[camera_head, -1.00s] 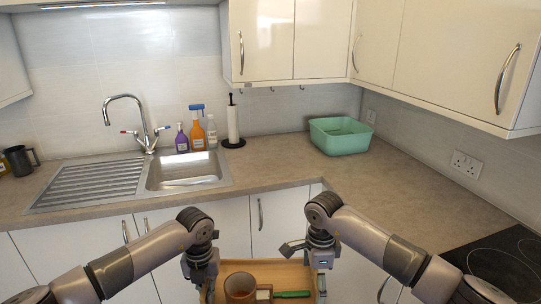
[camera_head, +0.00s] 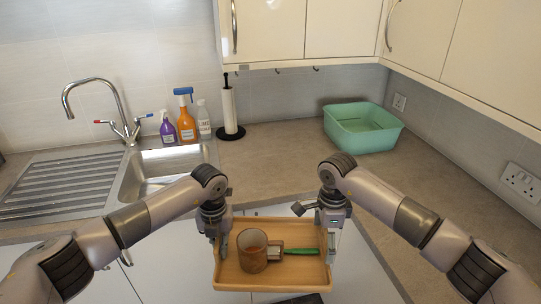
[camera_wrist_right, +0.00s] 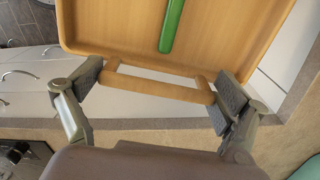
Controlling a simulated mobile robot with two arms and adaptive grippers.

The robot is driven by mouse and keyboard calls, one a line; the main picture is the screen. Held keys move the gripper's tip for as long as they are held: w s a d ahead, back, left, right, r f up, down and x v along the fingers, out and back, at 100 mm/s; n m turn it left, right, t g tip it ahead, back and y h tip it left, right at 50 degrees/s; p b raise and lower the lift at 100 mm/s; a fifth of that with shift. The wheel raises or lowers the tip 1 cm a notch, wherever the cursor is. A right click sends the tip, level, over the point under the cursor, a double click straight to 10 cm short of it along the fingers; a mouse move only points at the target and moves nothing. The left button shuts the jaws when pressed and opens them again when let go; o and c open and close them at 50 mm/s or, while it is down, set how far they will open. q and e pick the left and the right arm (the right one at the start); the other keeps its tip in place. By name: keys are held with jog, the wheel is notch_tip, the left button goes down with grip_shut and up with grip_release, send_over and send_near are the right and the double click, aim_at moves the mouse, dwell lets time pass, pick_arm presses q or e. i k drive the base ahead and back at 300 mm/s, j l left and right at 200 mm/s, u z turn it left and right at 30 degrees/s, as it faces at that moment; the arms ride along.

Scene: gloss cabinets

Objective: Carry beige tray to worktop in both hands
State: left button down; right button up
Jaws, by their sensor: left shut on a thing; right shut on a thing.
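The beige tray (camera_head: 285,277) hangs level between my two grippers in front of the worktop (camera_head: 270,165), near its front edge. A brown mug (camera_head: 252,252) and a brush-like thing with a green handle (camera_head: 303,251) lie in it. My left gripper (camera_head: 218,240) is shut on the tray's left end; its fingertips are partly hidden. My right gripper (camera_head: 332,240) is shut on the right end. In the right wrist view my right gripper (camera_wrist_right: 160,92) has its fingers at the tray's handle bar, with the tray (camera_wrist_right: 110,30) beyond it.
A green basin (camera_head: 362,130) stands on the worktop at the back right. The sink (camera_head: 160,170), spray bottles (camera_head: 186,120) and a paper towel holder (camera_head: 229,110) are at the left and back. The worktop between the sink and basin is clear.

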aim_at(273, 168)
jog(key=i, duration=1.4)
